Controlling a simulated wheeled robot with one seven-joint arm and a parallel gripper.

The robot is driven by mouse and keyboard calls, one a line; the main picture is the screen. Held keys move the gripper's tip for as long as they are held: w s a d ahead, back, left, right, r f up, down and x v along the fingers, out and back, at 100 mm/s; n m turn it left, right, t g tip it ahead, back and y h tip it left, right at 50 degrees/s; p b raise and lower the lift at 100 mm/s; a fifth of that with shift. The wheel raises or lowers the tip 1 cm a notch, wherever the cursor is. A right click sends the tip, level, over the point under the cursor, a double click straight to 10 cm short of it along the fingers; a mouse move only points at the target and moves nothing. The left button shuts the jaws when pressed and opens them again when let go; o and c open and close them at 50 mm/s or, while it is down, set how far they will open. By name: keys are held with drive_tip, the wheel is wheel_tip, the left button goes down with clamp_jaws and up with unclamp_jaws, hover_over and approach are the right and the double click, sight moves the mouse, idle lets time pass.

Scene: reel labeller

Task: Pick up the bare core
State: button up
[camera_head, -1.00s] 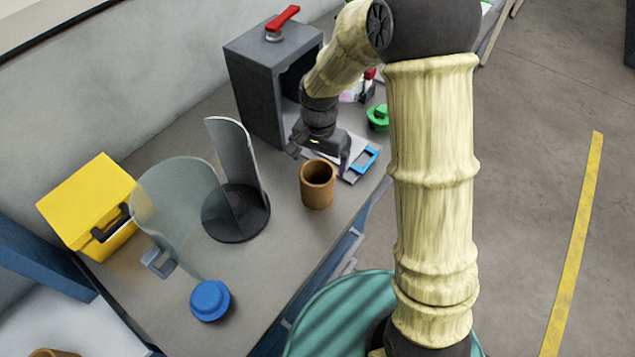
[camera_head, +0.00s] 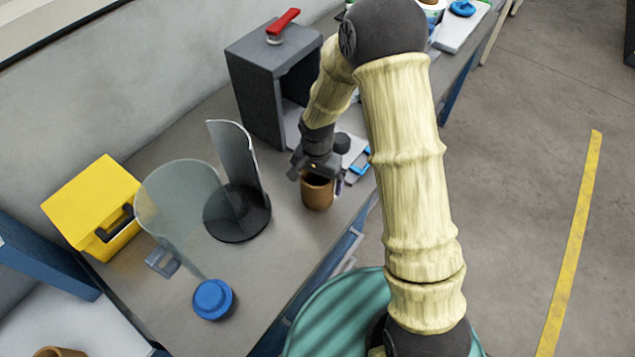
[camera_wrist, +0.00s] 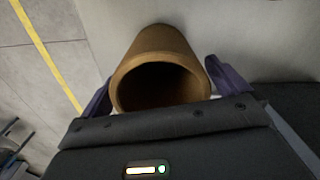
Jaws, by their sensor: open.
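The bare core (camera_head: 317,193) is a brown, open-topped hollow cylinder standing upright on the grey bench. My gripper (camera_head: 318,178) is directly above it, pointing down, and covers part of its rim in the head view. In the wrist view the core (camera_wrist: 160,75) lies between the two spread purple fingers of my gripper (camera_wrist: 160,88), one on each side, with a small gap visible at each. The jaws are open and do not grip it. How deep the fingertips reach along the core is hard to tell.
A grey press box (camera_head: 262,95) with a red lever (camera_head: 283,20) stands behind. A dark round stand with a clear curved guard (camera_head: 180,205) is left of the core. A blue knob (camera_head: 213,299), a yellow case (camera_head: 92,208) and a blue-framed piece (camera_head: 360,161) are nearby. Bare bench lies in front.

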drive_tip(key=shift+f, duration=0.75)
drive_tip(key=c, duration=0.9)
